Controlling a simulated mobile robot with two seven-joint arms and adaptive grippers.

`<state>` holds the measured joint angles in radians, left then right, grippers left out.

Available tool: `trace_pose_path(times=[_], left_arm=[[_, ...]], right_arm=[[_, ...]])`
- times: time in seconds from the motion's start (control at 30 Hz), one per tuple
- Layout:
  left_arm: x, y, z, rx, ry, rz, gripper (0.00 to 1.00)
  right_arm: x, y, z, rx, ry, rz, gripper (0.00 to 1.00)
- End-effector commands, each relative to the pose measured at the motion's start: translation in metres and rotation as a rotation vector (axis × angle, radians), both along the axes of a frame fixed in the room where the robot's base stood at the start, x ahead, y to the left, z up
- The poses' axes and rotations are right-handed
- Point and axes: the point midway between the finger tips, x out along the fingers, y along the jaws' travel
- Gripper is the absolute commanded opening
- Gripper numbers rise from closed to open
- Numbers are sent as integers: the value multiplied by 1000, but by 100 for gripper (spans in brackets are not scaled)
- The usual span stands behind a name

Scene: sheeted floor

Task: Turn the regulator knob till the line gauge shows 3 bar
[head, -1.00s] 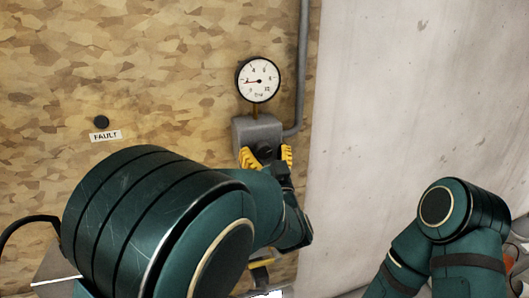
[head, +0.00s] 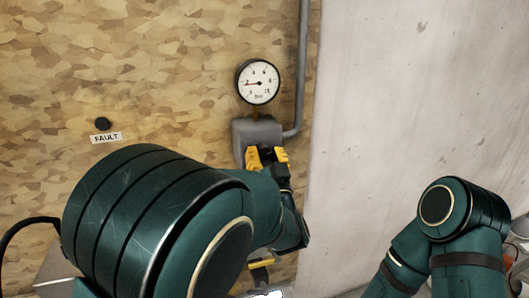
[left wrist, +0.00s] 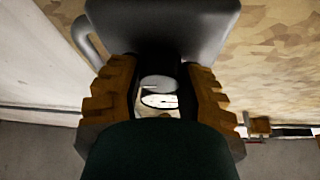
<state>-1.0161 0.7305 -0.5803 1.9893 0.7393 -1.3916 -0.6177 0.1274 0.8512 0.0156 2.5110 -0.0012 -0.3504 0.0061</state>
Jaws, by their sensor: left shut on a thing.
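The round white line gauge (head: 258,82) is on the wall in the head view. In the left wrist view the ridged fingers (left wrist: 160,95) stand either side of a small grey round face, probably the knob (left wrist: 158,82). My right gripper is out of view.
A grey pipe (head: 301,70) runs down the wall and bends in to the regulator's right side. A black button (head: 102,124) with a FAULT label (head: 106,138) is at left. A bare pale wall panel (head: 420,90) fills the right.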

Motion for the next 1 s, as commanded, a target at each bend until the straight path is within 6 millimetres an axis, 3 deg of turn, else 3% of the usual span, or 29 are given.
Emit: trace_pose_path(times=[0.7, 1.0], left_arm=[[1, 1, 6, 580, 185, 2, 1], [0, 0, 5, 742, 235, 2, 2]], right_arm=[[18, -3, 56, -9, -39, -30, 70], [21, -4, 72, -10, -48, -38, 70]])
